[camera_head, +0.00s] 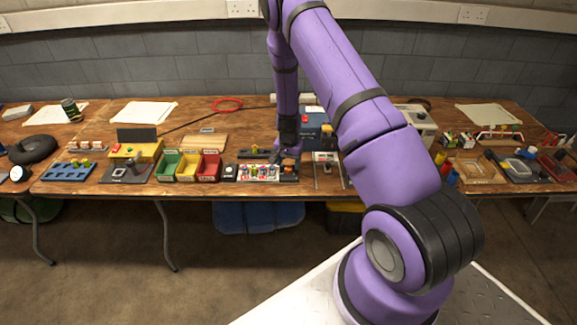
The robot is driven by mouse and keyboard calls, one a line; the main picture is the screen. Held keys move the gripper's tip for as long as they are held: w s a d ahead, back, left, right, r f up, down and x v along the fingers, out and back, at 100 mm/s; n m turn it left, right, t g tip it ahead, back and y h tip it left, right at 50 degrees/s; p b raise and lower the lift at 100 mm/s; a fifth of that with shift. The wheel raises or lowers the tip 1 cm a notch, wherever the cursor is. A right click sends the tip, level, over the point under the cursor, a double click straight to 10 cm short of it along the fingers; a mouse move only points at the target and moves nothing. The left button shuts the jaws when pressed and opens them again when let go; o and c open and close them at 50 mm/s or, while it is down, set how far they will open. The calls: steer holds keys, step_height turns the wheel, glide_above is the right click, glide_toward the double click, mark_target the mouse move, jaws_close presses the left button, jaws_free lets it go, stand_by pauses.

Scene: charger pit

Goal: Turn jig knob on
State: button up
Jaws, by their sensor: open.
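My purple arm reaches over the wooden workbench (215,116). My gripper (287,157) points down near the front edge of the bench, small and dark in this view. It is open, with nothing seen held in it. Just below it is a small black block with a brownish round top (288,167), which may be the jig knob. I cannot tell whether the fingers touch it or which way it is turned. Left of it is a white-framed rack (258,173) with several coloured pieces. A black unit with a white round face (230,171) stands left of that rack.
Green, yellow and red bins (208,168) stand to the left, beside a yellow box with a red button (137,151). A blue box (316,133) is close behind my gripper. A metal-framed fixture (327,158) stands close on the right. The bench's front edge is just below.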

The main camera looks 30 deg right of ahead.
step_height(320, 180, up, 9)
stand_by(0.3)
steer(key=shift+f, duration=0.1)
stand_by(0.4)
step_height(320, 180, up, 18)
steer(key=n+t, duration=0.1)
steer(key=n, duration=0.2)
glide_above(288, 167)
steer(key=s+a, duration=0.2)
steer(key=a, duration=0.4)
steer(key=s+a+r+n+t+y, duration=0.1)
steer(key=s+a+r, duration=0.1)
steer(key=s+r, duration=0.3)
steer(key=s+a+r+n+t, duration=0.1)
steer(key=s+a+r, duration=0.15)
steer(key=r, duration=0.55)
steer(key=s+a+r+n, duration=0.1)
steer(key=s+r+n, duration=0.1)
steer(key=s, duration=0.6)
steer(key=s+a+r+n+t, duration=0.1)
steer(key=s+a+r+n, duration=0.1)
steer(key=s+r, duration=0.3)
steer(key=s+a+r+n+t+h, duration=0.1)
steer(key=s+r, duration=0.3)
steer(key=s, duration=0.8)
steer(key=shift+a+n, duration=0.35)
steer(key=shift+n, duration=0.05)
